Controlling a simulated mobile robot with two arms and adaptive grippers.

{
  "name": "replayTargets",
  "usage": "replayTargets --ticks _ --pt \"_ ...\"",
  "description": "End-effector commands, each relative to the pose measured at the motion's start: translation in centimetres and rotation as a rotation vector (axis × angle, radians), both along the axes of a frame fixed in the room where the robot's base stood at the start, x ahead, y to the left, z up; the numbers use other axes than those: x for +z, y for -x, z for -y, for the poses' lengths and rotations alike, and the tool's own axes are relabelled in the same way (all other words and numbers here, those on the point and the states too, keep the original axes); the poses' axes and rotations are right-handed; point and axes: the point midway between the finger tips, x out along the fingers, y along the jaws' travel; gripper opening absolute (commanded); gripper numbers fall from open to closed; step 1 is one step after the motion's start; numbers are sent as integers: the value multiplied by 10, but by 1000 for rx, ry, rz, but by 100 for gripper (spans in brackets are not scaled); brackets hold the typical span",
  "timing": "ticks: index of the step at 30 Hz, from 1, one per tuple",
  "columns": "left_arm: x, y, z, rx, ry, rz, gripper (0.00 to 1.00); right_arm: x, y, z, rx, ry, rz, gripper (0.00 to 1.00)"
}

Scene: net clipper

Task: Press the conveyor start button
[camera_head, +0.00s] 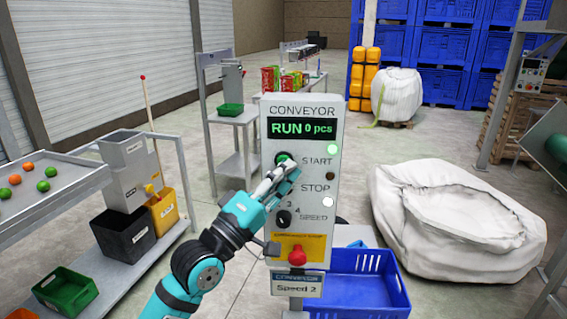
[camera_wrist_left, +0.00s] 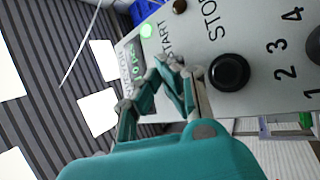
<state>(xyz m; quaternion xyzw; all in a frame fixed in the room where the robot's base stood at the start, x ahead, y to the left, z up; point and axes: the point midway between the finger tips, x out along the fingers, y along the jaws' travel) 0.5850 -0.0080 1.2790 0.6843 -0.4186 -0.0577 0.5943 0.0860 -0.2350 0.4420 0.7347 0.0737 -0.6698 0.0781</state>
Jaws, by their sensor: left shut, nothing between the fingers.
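The grey conveyor panel (camera_head: 309,120) stands upright in the middle of the head view. Its display (camera_head: 302,128) reads "RUN 0 pcs". The green start button (camera_head: 282,158) sits left of the START label, partly covered from below by my gripper. My left gripper (camera_head: 287,169) is shut and empty, its fingertips at or just in front of the button; I cannot tell whether they touch. In the left wrist view the fingers (camera_wrist_left: 165,68) end beside the START label, and the button is hidden. A green lamp (camera_head: 333,149) beside START is lit. My right gripper is out of view.
Below START are a black speed knob (camera_head: 284,218) and a red button (camera_head: 297,256) on a yellow plate. A blue crate (camera_head: 365,284) stands behind the panel at lower right. A white bulk bag (camera_head: 455,220) is on the right. A sorting table (camera_head: 70,165) is on the left.

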Motion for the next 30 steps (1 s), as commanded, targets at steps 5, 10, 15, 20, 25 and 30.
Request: replayTargets --ticks 5,10,15,20,25,30 --pt "0 1 -1 1 0 -1 0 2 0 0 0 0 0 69" --pt "1 10 -1 0 0 -1 0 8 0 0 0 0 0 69" --pt "1 17 -2 2 -1 0 0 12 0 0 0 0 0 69" --pt "0 17 -2 1 0 1 0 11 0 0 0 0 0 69" --pt "0 19 -2 0 -1 1 0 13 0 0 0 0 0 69" --pt "2 33 -3 -1 1 -2 0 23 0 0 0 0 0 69"
